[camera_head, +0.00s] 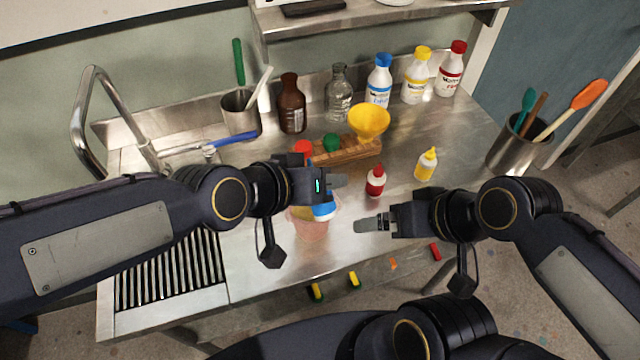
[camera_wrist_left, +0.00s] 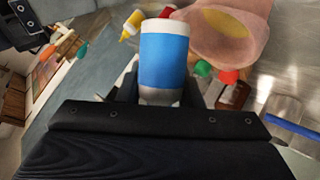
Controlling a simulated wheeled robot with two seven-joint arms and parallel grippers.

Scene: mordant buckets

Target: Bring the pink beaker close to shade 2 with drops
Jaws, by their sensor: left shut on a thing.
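The pink beaker (camera_head: 308,228) is clear with pale pink liquid and stands on the steel counter, partly hidden by my left gripper (camera_head: 335,183) and the bottle. My left gripper is shut on a small blue dropper bottle (camera_head: 323,211), held over or beside the beaker. In the left wrist view the blue bottle (camera_wrist_left: 163,55) fills the middle, its nozzle is hidden, and the beaker (camera_wrist_left: 240,45) is just right of it with a yellowish patch inside. My right gripper (camera_head: 370,224) hangs right of the beaker, apart from it; its finger gap is unclear. I cannot make out shade 2.
A red dropper bottle (camera_head: 376,182) and a yellow one (camera_head: 427,164) stand right of the beaker. Behind are a wooden rack (camera_head: 350,154) with a yellow funnel (camera_head: 369,122), and several larger bottles. A sink tap (camera_head: 105,120) is at left. A utensil pot (camera_head: 515,150) is at right.

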